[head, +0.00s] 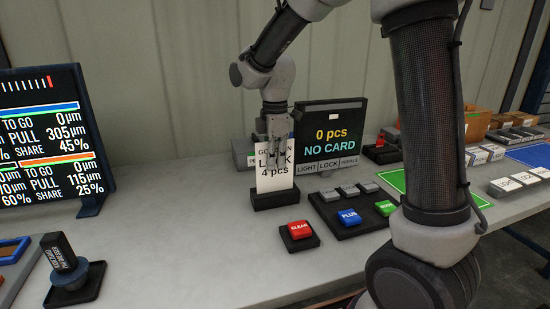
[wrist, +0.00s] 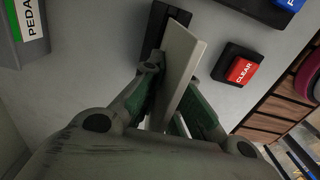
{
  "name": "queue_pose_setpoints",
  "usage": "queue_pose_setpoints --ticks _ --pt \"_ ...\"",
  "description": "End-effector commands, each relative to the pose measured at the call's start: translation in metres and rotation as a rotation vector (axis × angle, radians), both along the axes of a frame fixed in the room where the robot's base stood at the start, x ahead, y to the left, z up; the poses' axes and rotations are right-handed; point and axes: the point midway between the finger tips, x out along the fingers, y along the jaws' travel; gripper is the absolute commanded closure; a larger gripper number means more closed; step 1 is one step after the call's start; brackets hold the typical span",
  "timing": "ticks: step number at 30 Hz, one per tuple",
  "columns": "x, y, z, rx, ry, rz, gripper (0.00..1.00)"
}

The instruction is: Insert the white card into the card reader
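The white card (head: 276,180) stands upright with printed text, partly covered by my gripper, reading "4 pcs" at its lower part. Its lower edge is at the small black card reader (head: 274,199); I cannot tell how deep it sits in the slot. My gripper (head: 275,150) points down with its fingers about the card's upper part, and looks shut on it. In the wrist view the card (wrist: 182,60) runs edge-on between the fingers (wrist: 178,105), over the black reader (wrist: 158,20).
A display (head: 330,135) behind the reader shows "0 pcs, NO CARD". A red CLEAR button (head: 299,231) is just right of the reader, and a button panel (head: 348,213) further right. A screen (head: 45,140) and a stamp-like black item (head: 65,255) stand left. The front-middle table is clear.

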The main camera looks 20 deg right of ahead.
Motion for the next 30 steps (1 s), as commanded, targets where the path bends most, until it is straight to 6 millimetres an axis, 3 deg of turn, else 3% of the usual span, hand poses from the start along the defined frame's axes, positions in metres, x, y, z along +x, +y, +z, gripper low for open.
queue_pose_setpoints --ticks 30 --pt "0.000 0.000 -0.026 0.000 0.000 0.000 1.00"
